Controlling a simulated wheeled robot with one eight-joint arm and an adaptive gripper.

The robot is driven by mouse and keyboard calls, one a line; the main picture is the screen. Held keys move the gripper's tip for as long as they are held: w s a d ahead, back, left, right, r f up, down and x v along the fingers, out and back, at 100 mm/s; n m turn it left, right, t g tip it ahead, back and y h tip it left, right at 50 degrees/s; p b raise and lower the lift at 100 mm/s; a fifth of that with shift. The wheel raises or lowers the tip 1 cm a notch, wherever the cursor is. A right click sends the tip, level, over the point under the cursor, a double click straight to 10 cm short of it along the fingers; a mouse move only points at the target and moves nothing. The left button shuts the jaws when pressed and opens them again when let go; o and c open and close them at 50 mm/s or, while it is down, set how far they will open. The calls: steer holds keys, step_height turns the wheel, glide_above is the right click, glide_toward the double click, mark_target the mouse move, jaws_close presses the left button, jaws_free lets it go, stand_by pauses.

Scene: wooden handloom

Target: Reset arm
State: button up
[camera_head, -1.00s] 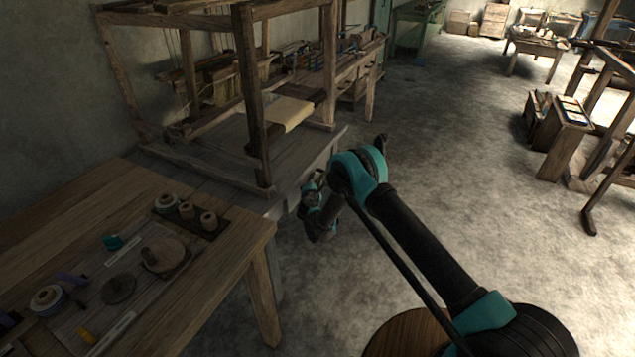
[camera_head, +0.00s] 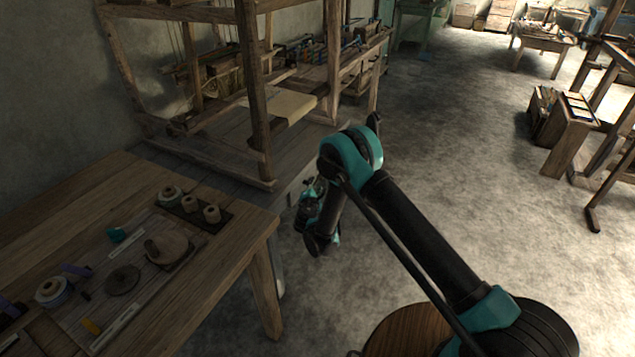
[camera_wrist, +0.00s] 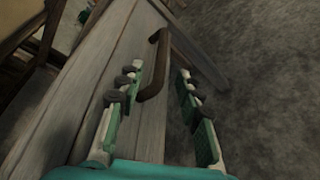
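My gripper (camera_head: 309,200) hangs low beside the wooden loom bench in the head view, partly hidden by my own arm. In the wrist view my gripper (camera_wrist: 160,74) is open, with its two fingers well apart. A brown bar-shaped handle (camera_wrist: 154,68) on a grey wooden board (camera_wrist: 95,85) shows in the gap between the fingers. I cannot tell how far the fingers are from the handle; nothing is visibly gripped.
A work table (camera_head: 70,215) with spools (camera_head: 190,203) and small tools stands at lower left. The loom frame (camera_head: 258,90) rises behind it. A wooden stand (camera_head: 570,130) is at right. The grey floor (camera_head: 460,150) between is open.

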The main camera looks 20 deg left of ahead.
steer(key=shift+s+d+r, duration=0.15)
steer(key=shift+s, duration=0.4)
